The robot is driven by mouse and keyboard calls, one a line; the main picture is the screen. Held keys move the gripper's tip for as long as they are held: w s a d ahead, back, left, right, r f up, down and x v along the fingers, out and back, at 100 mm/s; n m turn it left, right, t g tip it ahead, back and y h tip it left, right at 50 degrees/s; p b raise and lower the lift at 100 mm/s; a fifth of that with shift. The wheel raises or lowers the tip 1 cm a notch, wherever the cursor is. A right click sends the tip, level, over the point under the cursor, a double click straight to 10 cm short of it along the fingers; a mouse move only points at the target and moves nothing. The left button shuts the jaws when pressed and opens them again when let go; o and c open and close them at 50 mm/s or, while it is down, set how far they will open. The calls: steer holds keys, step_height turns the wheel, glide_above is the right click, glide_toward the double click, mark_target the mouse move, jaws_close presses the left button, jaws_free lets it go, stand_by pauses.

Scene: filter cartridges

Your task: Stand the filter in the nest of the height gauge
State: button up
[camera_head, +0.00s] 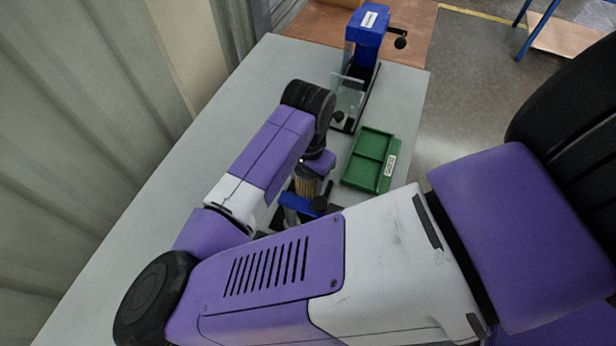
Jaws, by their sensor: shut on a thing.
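A pleated tan filter (305,185) shows below my wrist, roughly upright. My gripper (312,172) is shut on it at its upper end; the fingertips are mostly hidden by my arm. Directly at and below the filter is a low blue device (293,203) with a black knob (319,203), which looks like the height gauge. Its nest is hidden behind the filter and my forearm. I cannot tell whether the filter's foot touches the nest or hangs above it.
A green tray (370,158) with compartments and a label lies right of my gripper. A blue machine (368,28) with a crank and a clear guard stands at the table's far end. The grey table (150,220) is bare on the left, beside a corrugated wall.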

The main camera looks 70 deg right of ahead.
steer(key=shift+f, duration=0.25)
stand_by(0.4)
steer(key=o, duration=1.5)
steer(key=o, duration=0.4)
steer(key=shift+r, duration=0.15)
steer(key=shift+r+p, duration=0.8)
steer(key=shift+r, duration=0.1)
